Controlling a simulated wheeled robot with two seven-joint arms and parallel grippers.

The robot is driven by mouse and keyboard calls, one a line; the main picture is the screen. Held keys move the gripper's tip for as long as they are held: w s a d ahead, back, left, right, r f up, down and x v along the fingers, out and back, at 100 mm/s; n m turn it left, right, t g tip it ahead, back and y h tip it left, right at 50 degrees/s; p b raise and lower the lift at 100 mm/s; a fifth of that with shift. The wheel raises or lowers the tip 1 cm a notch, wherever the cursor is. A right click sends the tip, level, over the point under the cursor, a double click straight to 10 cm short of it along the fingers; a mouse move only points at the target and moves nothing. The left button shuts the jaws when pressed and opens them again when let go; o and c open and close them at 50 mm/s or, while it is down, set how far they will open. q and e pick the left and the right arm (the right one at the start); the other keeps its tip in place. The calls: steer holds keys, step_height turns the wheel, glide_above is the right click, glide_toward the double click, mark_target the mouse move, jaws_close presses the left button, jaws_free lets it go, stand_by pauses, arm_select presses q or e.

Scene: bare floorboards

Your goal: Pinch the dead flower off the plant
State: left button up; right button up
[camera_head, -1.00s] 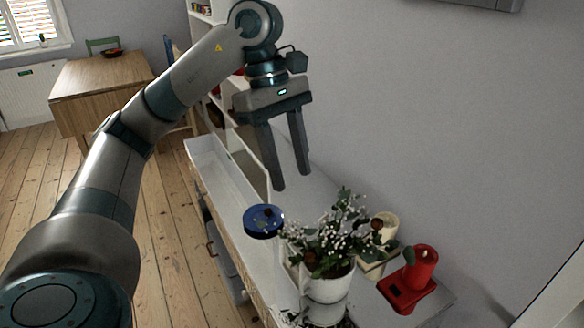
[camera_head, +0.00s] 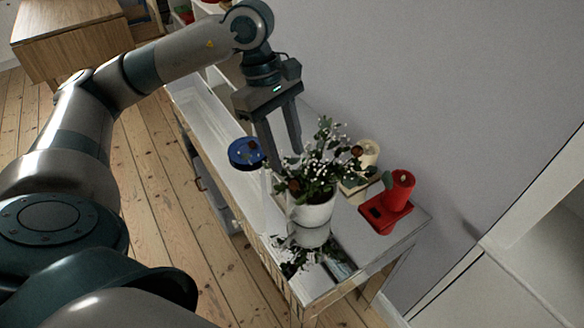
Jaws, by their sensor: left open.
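A leafy plant (camera_head: 325,165) with small white blossoms stands in a white pot (camera_head: 312,212) on a glossy white cabinet top. A brown, withered-looking bloom (camera_head: 295,185) shows low on its left side, and another brown spot (camera_head: 357,151) shows at its upper right. I cannot tell for sure which is the dead flower. My left gripper (camera_head: 285,160) is open and points down, with its fingertips at the upper left edge of the foliage. Nothing shows between its fingers. Whether they touch the leaves I cannot tell. My right gripper is out of view.
A blue round dish (camera_head: 245,153) lies left of the plant. The wall is close behind the cabinet. A wooden table (camera_head: 75,38) stands far left. The floorboards are clear.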

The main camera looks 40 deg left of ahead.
mark_target(294, 181)
arm_select(q)
steer(key=shift+p+x, duration=0.75)
steer(key=shift+x, duration=2.45)
jaws_close()
